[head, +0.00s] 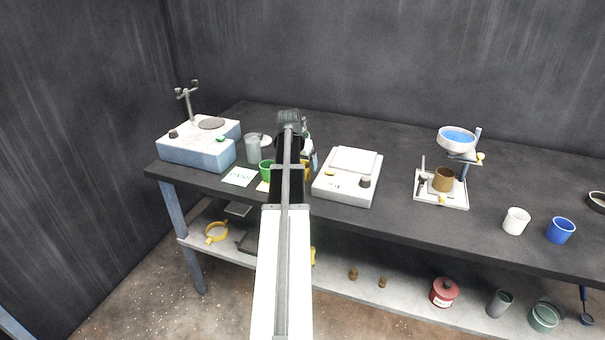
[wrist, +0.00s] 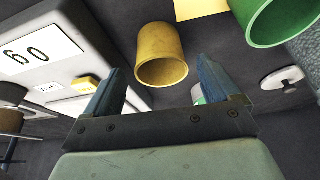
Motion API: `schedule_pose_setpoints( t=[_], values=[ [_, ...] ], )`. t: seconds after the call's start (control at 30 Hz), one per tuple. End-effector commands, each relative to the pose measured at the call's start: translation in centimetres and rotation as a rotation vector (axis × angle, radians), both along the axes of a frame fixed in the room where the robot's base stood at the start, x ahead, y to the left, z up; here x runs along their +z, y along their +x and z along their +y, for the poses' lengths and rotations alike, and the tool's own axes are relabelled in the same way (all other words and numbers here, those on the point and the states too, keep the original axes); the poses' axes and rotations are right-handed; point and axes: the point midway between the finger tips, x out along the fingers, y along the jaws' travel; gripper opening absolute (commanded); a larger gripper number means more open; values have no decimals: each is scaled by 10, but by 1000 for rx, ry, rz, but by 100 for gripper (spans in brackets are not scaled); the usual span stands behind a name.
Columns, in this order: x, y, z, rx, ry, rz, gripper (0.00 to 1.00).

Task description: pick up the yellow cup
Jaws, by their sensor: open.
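The yellow cup (wrist: 160,55) is in the upper middle of the wrist view, with its open rim facing the camera. In the head view it is mostly hidden behind my arm. My gripper (wrist: 160,68) is open in the wrist view. Its two blue-grey fingers stand apart, one to each side of the cup's rim in the picture. The cup appears beyond the fingertips, and I see no contact. Nothing is held between the fingers.
A green cup (head: 267,170) stands close by, also in the wrist view (wrist: 268,22). A white scale (head: 347,190) is to the right of my arm, and a blue-white shaker (head: 200,152) to the left. White (head: 516,221) and blue (head: 560,231) cups stand far right.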

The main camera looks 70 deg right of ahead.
Motion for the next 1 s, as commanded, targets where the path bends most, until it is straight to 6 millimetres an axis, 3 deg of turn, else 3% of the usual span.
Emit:
schedule_pose_setpoints(
  t=[0.43,0.7,1.0],
  values=[
    [-42,0,-21,0,1,0,89],
    [-45,-1,-22,0,0,0,89],
    [-45,-1,-22,0,0,0,61]
  ],
)
